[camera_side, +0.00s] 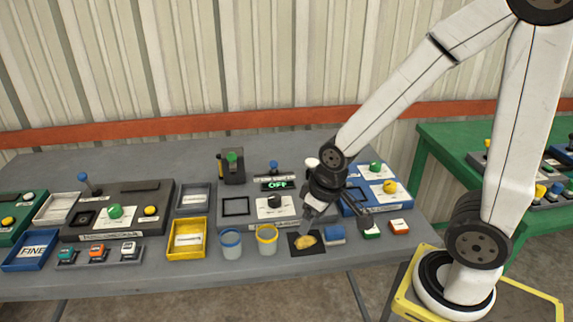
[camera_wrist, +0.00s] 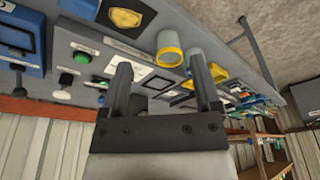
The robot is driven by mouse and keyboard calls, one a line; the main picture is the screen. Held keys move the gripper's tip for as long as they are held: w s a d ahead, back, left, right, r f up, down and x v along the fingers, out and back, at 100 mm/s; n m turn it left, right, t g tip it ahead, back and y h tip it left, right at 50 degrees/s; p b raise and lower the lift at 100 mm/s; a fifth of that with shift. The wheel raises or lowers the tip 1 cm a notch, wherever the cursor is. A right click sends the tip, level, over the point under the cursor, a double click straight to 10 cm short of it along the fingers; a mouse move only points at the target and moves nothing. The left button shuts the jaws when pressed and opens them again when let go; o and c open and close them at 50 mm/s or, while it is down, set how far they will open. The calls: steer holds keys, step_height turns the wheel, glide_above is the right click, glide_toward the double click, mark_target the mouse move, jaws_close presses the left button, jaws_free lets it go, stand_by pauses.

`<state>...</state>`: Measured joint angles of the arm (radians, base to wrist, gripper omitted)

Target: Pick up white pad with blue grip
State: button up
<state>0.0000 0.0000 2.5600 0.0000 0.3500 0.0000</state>
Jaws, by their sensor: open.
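The pad with the blue grip (camera_side: 335,236) appears as a small blue block at the table's front edge; I cannot make out its white part. It lies right of a black square mat (camera_side: 293,249) bearing a yellow piece (camera_side: 306,241). In the wrist view the blue block (camera_wrist: 80,8) is partly cut off by the top edge. My gripper (camera_side: 337,217) is open and points down above the table, near the blue block in the side view. In the wrist view my gripper (camera_wrist: 160,64) has its two fingers apart with nothing held between them.
Small white-topped blocks, green (camera_side: 372,232) and red (camera_side: 399,226), lie right of the blue one. A yellow-rimmed cup (camera_side: 267,240) and a blue-rimmed cup (camera_side: 231,243) stand left. Behind are a grey panel and a blue panel (camera_side: 350,205) with knobs.

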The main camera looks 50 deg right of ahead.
steer(key=shift+o, duration=1.3)
steer(key=m+g, duration=0.3)
steer(key=m, duration=0.6)
glide_above(335, 229)
step_height(335, 229, down, 6)
steer(key=shift+f, duration=0.2)
steer(key=shift+f, duration=1.3)
